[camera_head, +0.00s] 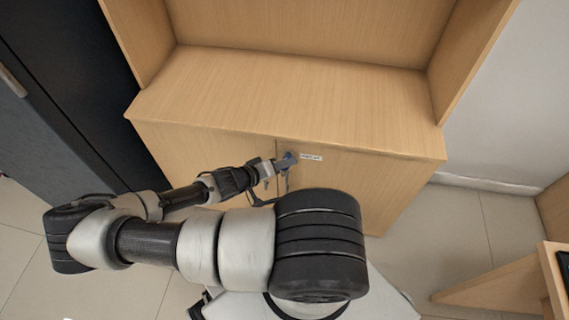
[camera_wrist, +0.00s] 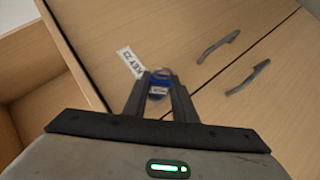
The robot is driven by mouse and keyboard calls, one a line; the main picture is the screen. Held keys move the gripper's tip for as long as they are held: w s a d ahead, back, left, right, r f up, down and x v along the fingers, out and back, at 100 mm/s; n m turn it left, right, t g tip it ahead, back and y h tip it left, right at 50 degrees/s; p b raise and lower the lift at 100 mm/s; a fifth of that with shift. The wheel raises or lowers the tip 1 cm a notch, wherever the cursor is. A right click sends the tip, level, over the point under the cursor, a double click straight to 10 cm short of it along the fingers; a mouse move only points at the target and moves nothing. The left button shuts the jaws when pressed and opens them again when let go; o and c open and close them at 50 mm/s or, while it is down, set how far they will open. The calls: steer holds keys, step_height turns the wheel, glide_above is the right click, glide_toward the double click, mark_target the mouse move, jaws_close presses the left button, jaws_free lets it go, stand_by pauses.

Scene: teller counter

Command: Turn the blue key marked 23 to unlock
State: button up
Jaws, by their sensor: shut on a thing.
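The blue key (camera_wrist: 159,84) shows in the wrist view at the cabinet door front, between the two fingers of my gripper (camera_wrist: 159,98). My gripper is shut on it. A small white label on the key is too small to read. A white tag reading KEY 23 (camera_wrist: 130,62) is on the door just left of the key. In the head view the blue key (camera_head: 289,156) is at the upper edge of the wooden cabinet doors (camera_head: 340,185), with my gripper (camera_head: 280,167) at it. The lock behind the key is hidden.
Two dark curved handles (camera_wrist: 218,46) (camera_wrist: 249,77) sit on the doors, one each side of the seam. The cabinet top (camera_head: 270,95) is bare. A dark cabinet (camera_head: 60,90) stands at the left, and a wooden desk (camera_head: 500,290) at lower right.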

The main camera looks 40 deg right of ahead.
steer(key=shift+a+t+y+p, duration=0.1)
steer(key=shift+t+y+p, duration=0.2)
steer(key=shift+y+p, duration=0.15)
steer(key=shift+f+m+t+y+p, duration=0.1)
steer(key=shift+m+t+y+p, duration=0.25)
steer(key=shift+m, duration=0.15)
steer(key=shift+w, duration=0.1)
steer(key=shift+a+f, duration=0.1)
steer(key=shift+m+t+y+p, duration=0.4)
steer(key=shift+t+y, duration=0.05)
steer(key=shift+y, duration=0.05)
steer(key=shift+t+y, duration=0.3)
steer(key=shift+y, duration=0.1)
steer(key=shift+m, duration=0.3)
